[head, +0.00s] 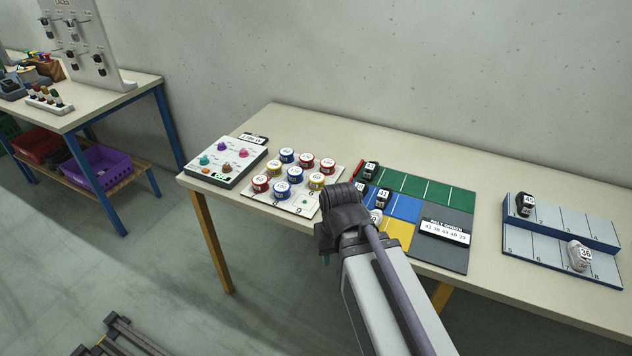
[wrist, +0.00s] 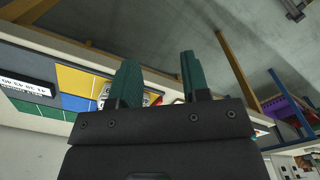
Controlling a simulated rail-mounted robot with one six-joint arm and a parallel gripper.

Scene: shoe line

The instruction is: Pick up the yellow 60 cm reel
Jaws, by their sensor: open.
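Two yellow-sided reels with white tops stand among red and blue ones on a white board: one at the back left (head: 272,169) and one at the front right (head: 316,182). Their length labels are too small to read, so I cannot tell which is the 60 cm one. My gripper (wrist: 159,62) is open in the wrist view, its two teal fingers apart with no reel between them. In the head view my arm's end is in front of the table, right of the reels, with a teal fingertip just showing below it. It touches no reel.
A control box (head: 226,161) with coloured knobs stands left of the reel board (head: 304,203). A coloured mat (head: 430,187) with small black shoes lies right of it. A blue-edged numbered rack (head: 562,240) stands further right. Another table (head: 120,98) is at the left.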

